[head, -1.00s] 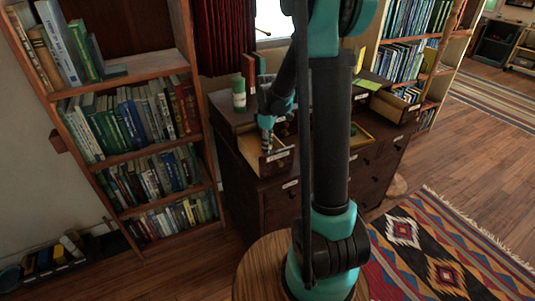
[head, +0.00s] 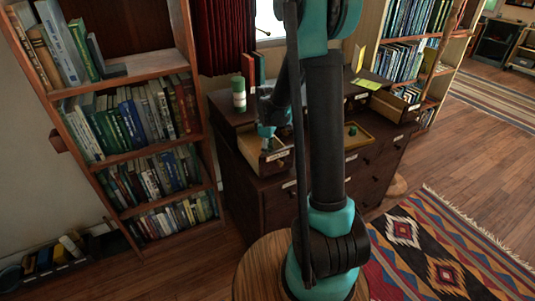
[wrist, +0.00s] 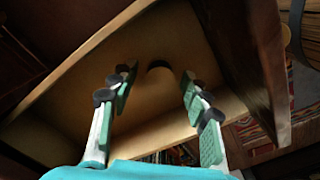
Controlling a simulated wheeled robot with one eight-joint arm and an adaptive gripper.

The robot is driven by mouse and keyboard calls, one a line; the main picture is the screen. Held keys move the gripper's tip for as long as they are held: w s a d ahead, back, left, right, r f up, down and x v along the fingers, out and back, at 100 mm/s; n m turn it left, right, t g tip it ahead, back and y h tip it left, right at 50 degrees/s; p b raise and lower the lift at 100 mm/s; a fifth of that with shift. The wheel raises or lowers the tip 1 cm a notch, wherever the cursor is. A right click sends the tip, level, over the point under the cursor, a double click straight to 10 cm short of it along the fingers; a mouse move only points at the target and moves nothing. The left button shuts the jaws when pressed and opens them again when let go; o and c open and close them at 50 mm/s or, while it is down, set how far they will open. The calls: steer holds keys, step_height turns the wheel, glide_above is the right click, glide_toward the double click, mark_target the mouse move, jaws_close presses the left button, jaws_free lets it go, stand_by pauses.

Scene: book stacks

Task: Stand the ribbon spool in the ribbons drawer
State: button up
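My gripper (wrist: 158,95) is open, its two teal-padded fingers well apart with nothing held between them. It is over an open drawer with a light wooden inside (wrist: 90,75). In the head view this drawer (head: 275,158) sticks out of the dark cabinet's left side, with a pale label on its front; the label is too small to read. A dark half-round shape (wrist: 159,67) shows on the drawer's inside beyond the fingertips; I cannot tell what it is. I cannot make out the ribbon spool for certain. A small green item (head: 353,129) sits in another open drawer (head: 358,142) to the right.
A green-and-white cylinder (head: 238,93) and upright books (head: 254,68) stand on the cabinet top. A third open drawer (head: 392,106) is at the right. A full bookcase (head: 135,150) stands close on the left. A round wooden stool (head: 262,262) is in front.

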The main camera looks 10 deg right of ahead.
steer(key=shift+r, duration=0.15)
step_height(320, 180, up, 12)
steer(key=s+m, duration=0.1)
steer(key=s, duration=0.2)
steer(key=s+d+f+m+t, duration=0.1)
steer(key=s+m, duration=0.1)
steer(key=s, duration=0.1)
steer(key=s+d+f+m, duration=0.1)
steer(key=s+m, duration=0.1)
steer(key=s, duration=0.1)
steer(key=shift+s+d+t, duration=0.1)
steer(key=shift+s+t, duration=0.25)
steer(key=shift+t, duration=0.05)
steer(key=s+d+f+m+t, duration=0.1)
steer(key=s+f+m, duration=0.1)
steer(key=s, duration=0.4)
steer(key=s+f+m+t, duration=0.1)
steer(key=s+f+m, duration=0.2)
steer(key=s+m, duration=0.2)
steer(key=shift+s+d+f+m, duration=0.3)
steer(key=shift+s+d, duration=0.1)
steer(key=shift+s, duration=0.25)
